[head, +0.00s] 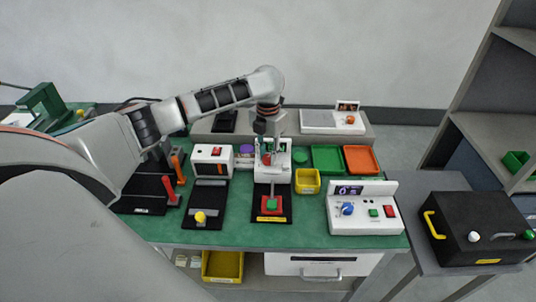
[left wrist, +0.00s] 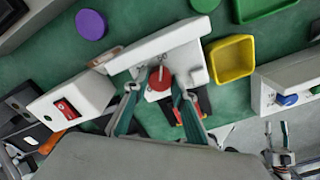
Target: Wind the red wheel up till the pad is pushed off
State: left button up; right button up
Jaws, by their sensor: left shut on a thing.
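The red wheel (head: 266,159) sits on the front of a white upright unit (head: 283,158) at the middle of the green bench. In the left wrist view the red wheel (left wrist: 160,79) shows with a pale pointer on it, against the white panel. My left gripper (head: 267,146) reaches down from above, and its two fingers (left wrist: 155,95) are shut on the red wheel from both sides. In front of the unit, a green pad (head: 271,204) rests on a red part above a black base with a yellow label. My right gripper (left wrist: 277,135) shows small in the left wrist view, its fingers apart.
A white box with a red switch (head: 216,151) stands left of the unit. A yellow bin (head: 307,181), green tray (head: 327,158) and orange tray (head: 362,160) are to the right. A white control box (head: 365,211) stands at the front right. A purple round thing (left wrist: 91,24) lies behind.

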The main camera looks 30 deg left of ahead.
aim_at(268, 157)
pick_arm(q)
jog(key=o, duration=0.8)
jog(key=shift+o, duration=0.2)
notch_tip(268, 157, up, 12)
dwell(0.6)
